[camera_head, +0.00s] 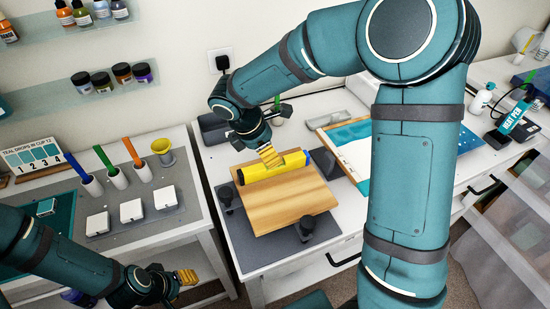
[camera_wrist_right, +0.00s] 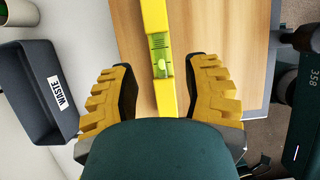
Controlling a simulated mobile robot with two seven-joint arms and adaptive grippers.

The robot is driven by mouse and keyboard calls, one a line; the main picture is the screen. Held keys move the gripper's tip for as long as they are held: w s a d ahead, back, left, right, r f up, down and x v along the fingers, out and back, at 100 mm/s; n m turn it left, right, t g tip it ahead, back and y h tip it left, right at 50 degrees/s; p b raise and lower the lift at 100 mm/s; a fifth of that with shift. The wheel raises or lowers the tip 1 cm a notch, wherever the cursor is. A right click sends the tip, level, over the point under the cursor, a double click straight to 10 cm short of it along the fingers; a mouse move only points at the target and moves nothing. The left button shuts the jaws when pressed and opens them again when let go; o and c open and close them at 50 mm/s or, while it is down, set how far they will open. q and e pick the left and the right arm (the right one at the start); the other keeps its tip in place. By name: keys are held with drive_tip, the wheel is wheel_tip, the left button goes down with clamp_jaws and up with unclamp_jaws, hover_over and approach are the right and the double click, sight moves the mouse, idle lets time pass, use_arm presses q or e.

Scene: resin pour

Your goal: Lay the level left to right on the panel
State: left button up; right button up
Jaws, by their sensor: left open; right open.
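The yellow level (camera_head: 285,168) lies left to right, slightly slanted, along the far part of the wooden panel (camera_head: 283,204). Its dark left end is near the panel's far left corner. My right gripper (camera_head: 269,156) is at the level's middle, from above. In the right wrist view, its ribbed fingers (camera_wrist_right: 160,100) are open on either side of the level (camera_wrist_right: 156,20), with a gap on each side; the green vial shows. My left gripper (camera_head: 186,277) is open and empty, low at the left, away from the panel.
The panel is raised over a dark mat, with black supports (camera_head: 306,229) at its edge. A dark waste bin (camera_wrist_right: 32,95) stands beside it. A framed teal picture (camera_head: 345,135) lies to the right. Cups and white boxes (camera_head: 131,211) stand on the left bench. The panel's near part is clear.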

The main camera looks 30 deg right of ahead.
drive_tip(key=v, duration=0.6)
drive_tip(key=shift+p, duration=0.4)
drive_tip(key=shift+r, duration=0.1)
